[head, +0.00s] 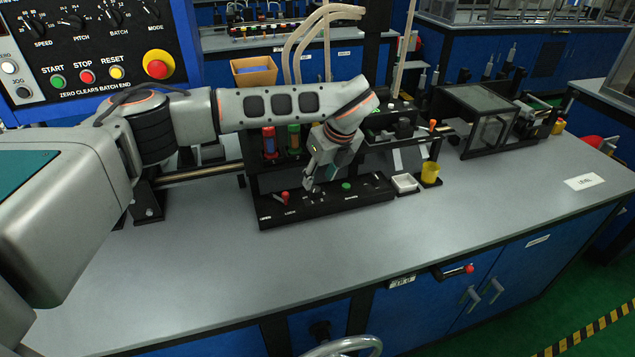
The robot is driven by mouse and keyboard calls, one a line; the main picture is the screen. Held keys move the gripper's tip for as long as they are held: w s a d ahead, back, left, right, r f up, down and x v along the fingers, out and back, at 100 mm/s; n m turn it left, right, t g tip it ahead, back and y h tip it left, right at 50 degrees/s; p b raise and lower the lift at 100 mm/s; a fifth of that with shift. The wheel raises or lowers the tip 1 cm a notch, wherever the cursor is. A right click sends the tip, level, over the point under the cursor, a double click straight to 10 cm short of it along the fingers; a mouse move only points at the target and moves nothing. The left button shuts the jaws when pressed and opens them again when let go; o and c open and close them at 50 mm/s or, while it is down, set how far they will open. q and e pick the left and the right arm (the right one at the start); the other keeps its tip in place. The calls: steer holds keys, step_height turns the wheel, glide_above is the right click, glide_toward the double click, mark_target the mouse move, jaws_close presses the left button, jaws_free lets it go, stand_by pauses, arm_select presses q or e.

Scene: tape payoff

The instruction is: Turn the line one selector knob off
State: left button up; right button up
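A low black control panel (331,205) with small white labels lies on the grey bench. It carries a red-topped lever (285,197) at its left and a green button (346,186) toward its middle. My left gripper (309,187) points down at the panel between the lever and the button. Its fingers are small and dark here, and I cannot tell if they are open or touching anything. No line one selector knob can be made out; the gripper covers part of the panel. My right gripper is not in view.
A blue-framed control box (95,50) with knobs and buttons stands at the left. Red and green cylinders (269,142) stand behind the panel. A white tray (404,183) and yellow cup (430,173) are to its right. The front of the bench (230,280) is clear.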

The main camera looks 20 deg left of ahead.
mark_target(315, 189)
arm_select(q)
steer(key=shift+x, duration=2.75)
jaws_close()
